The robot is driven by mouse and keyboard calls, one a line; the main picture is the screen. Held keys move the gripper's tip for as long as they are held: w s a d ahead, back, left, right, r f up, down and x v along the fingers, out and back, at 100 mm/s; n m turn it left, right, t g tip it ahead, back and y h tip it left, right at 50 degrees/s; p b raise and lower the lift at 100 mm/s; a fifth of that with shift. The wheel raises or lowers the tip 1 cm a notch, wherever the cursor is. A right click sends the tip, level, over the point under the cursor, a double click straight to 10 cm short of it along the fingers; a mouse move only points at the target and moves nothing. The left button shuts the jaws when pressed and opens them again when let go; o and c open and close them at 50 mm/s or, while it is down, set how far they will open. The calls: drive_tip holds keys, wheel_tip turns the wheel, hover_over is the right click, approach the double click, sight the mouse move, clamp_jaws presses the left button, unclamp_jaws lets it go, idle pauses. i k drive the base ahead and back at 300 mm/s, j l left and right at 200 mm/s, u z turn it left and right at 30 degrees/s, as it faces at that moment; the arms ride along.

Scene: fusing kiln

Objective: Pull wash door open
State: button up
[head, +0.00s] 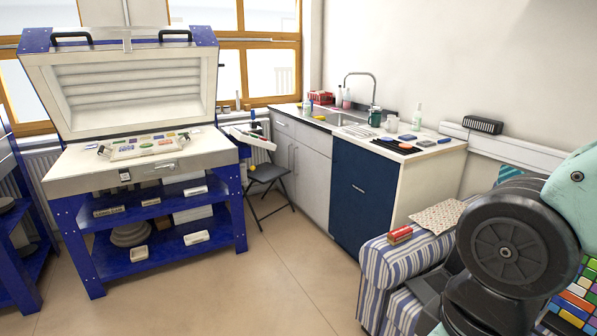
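Below the sink counter there is a dark blue door (350,215), shut flush in its front, with a small pale handle (358,188) near its middle. To its left are pale grey cabinet doors (312,185) with upright bar handles, also shut. I cannot tell from a label which front is the wash door. My arm fills the right edge of the head view, in front of the striped armchair. My gripper is outside the picture, so its opening and anything in it are hidden.
The striped armchair (385,258) stands close before the blue door's right side. A black folding stool (268,185) stands before the grey doors' left end. The open kiln (70,180) on its blue stand is at left. The floor (270,285) between is clear.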

sight(364, 182)
drive_tip(key=i+j+u, duration=0.1)
drive_tip(key=i+u, duration=0.35)
drive_tip(key=i, duration=1.55)
drive_tip(key=i+z, duration=0.1)
drive_tip(key=i, duration=0.4)
drive_tip(key=i+j+z, duration=0.1)
drive_tip(key=i, duration=0.35)
drive_tip(key=i+j+z, duration=0.1)
drive_tip(key=i, duration=0.4)
drive_tip(key=i+j+z, duration=0.1)
drive_tip(key=i, duration=0.4)
drive_tip(key=i+j+z, duration=0.25)
drive_tip(key=i, duration=0.15)
